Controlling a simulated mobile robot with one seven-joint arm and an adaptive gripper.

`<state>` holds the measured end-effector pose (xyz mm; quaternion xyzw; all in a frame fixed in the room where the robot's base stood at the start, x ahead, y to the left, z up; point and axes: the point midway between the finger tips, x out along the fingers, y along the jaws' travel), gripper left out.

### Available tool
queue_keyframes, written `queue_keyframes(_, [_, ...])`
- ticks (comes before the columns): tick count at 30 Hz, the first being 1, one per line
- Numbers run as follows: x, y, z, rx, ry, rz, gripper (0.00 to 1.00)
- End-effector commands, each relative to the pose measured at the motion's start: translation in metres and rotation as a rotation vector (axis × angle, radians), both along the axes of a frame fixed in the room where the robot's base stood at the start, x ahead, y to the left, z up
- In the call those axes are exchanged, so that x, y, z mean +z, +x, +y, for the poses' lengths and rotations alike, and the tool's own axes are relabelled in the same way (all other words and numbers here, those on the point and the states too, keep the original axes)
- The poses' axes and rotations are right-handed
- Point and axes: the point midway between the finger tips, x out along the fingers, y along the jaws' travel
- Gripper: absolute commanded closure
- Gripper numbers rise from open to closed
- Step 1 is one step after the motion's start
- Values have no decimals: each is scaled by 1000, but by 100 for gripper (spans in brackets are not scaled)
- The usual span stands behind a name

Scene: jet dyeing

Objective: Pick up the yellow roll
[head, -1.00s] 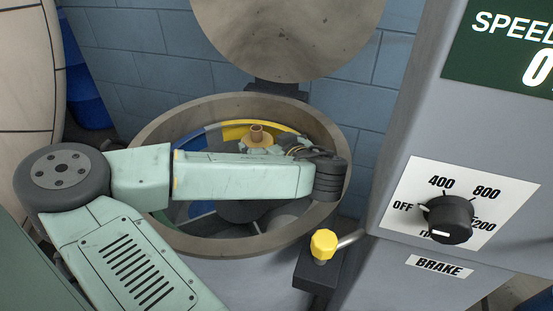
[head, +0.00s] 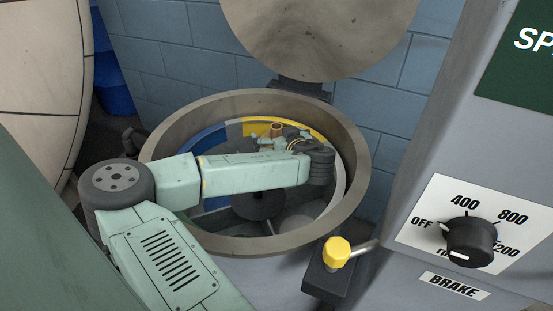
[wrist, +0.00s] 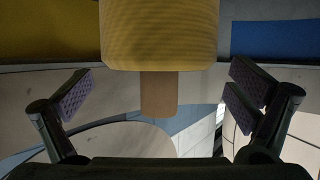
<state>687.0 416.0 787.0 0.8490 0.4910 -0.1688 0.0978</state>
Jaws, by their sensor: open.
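The yellow roll (wrist: 160,35) shows in the wrist view at the top centre, with a tan core (wrist: 160,95) sticking out of its end. In the head view, the brown core end (head: 277,129) shows inside the round drum, in front of a yellow section. The roll's body is mostly hidden there by my arm. My gripper (wrist: 160,90) is open, one finger on each side of the core's line in the wrist view, and both fingers are apart from the roll.
The drum's thick rim (head: 355,150) surrounds my forearm and wrist. Its round lid (head: 320,35) stands raised behind. A yellow-knobbed lever (head: 337,250) is at the drum's front right, beside a grey control cabinet with a black dial (head: 470,241).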

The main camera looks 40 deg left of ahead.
Motion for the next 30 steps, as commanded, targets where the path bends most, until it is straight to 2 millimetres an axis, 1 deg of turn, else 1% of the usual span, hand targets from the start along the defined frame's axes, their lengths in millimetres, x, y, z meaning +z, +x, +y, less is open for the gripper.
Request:
queue_keyframes(3, [-4,5,8,0,-1,0,0])
queue_keyframes(11, [-6,6,10,-2,0,0,1])
queue_keyframes(30, [-6,6,10,-1,0,0,43])
